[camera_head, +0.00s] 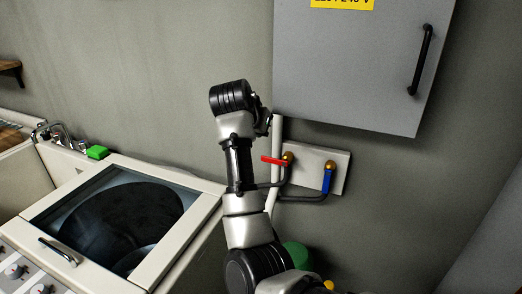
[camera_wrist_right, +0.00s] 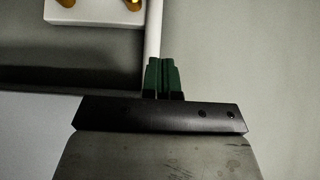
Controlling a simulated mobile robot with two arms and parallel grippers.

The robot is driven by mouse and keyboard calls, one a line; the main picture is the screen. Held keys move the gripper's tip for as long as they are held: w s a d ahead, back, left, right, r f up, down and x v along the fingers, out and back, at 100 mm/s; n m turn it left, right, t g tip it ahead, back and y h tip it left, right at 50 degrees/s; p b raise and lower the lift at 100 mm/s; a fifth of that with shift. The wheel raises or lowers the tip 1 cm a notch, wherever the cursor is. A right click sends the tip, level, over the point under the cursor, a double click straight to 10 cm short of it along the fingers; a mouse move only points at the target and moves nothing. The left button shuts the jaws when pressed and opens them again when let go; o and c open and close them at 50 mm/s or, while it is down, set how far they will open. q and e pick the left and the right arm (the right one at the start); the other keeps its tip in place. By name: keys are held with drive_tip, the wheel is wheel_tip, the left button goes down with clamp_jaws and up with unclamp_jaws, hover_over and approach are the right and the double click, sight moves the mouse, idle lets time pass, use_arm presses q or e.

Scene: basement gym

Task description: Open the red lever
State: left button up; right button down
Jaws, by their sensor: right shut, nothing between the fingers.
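The red lever (camera_head: 273,160) sits on a brass valve (camera_head: 288,158) on a white wall plate (camera_head: 310,158). It points left, roughly horizontal. A blue lever (camera_head: 327,178) hangs down from the second valve to its right. My right arm rises in front of the wall, left of the plate. My right gripper (camera_head: 265,123) shows only in part, above and slightly left of the red lever, apart from it. In the right wrist view its fingers (camera_wrist_right: 163,78) are shut and empty. That view shows the plate (camera_wrist_right: 95,14) and brass parts at the top, but neither lever.
A grey electrical cabinet (camera_head: 350,65) hangs above the valves. A white vertical pipe (camera_head: 276,135) runs beside the plate and also crosses the wrist view (camera_wrist_right: 153,35).

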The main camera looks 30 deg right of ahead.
drive_tip(key=p, duration=0.3)
hover_over(274, 161)
drive_tip(key=a, duration=0.2)
wheel_tip(274, 161, down, 7)
drive_tip(key=shift+w+a+f+p, duration=0.1)
drive_tip(key=shift+f+p, duration=0.15)
drive_tip(key=shift+f, duration=0.45)
drive_tip(key=shift+w+f+p, duration=0.15)
drive_tip(key=shift+f+p, duration=0.15)
drive_tip(key=shift+f, duration=0.4)
drive_tip(key=shift+w+a+f+p, duration=0.1)
drive_tip(key=shift+f+p, duration=0.15)
drive_tip(key=shift+f, duration=0.45)
drive_tip(key=shift+d, duration=0.1)
drive_tip(key=shift+d, duration=0.1)
